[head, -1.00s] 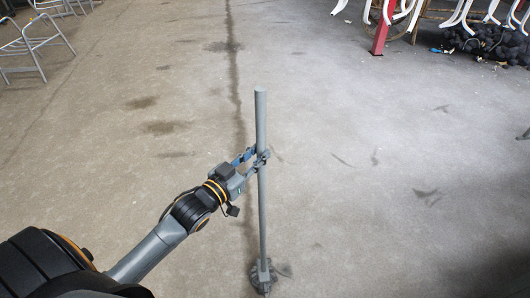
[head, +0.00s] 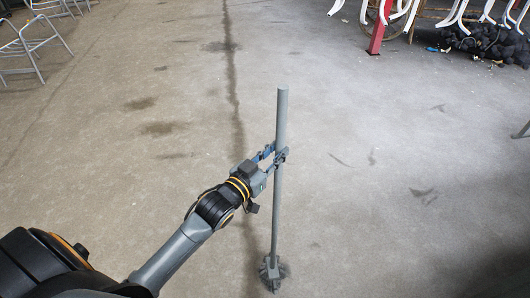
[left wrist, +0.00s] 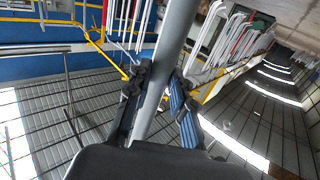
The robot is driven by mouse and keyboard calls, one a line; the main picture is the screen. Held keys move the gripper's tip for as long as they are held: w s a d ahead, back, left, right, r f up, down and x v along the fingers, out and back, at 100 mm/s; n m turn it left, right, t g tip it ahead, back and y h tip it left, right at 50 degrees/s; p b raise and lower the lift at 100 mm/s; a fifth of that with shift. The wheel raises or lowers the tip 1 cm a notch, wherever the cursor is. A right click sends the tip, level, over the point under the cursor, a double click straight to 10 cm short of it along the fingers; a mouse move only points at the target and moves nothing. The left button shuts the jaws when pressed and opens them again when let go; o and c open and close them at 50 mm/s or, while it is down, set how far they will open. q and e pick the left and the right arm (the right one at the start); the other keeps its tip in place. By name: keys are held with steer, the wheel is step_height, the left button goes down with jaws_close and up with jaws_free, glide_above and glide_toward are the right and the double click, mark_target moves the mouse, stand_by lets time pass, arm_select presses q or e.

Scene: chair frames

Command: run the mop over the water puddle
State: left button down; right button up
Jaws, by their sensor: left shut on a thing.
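The mop (head: 278,185) is a grey pole with a dark grey head (head: 272,271) at its lower end. It stands nearly upright, tilted a little, with its head on the concrete floor near the bottom of the head view. My left gripper (head: 279,157) is shut on the upper part of the pole. In the left wrist view the pole (left wrist: 165,75) runs between the two fingers of my left gripper (left wrist: 160,92). My right gripper is not in view. I cannot make out a clear water puddle; dark stains (head: 163,128) mark the floor.
Metal chair frames (head: 32,45) stand at the upper left. A red post (head: 378,30), white chair frames (head: 462,12) and a dark heap (head: 490,42) are at the upper right. A dark line (head: 232,80) runs along the floor. The floor around the mop is clear.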

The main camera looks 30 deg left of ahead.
arm_select(q)
steer(key=w+d+r+p, duration=0.2)
steer(key=w+d+r, duration=0.1)
steer(key=d, duration=0.4)
steer(key=shift+w+r, duration=0.25)
steer(key=shift+w, duration=0.65)
steer(key=shift+p, duration=0.45)
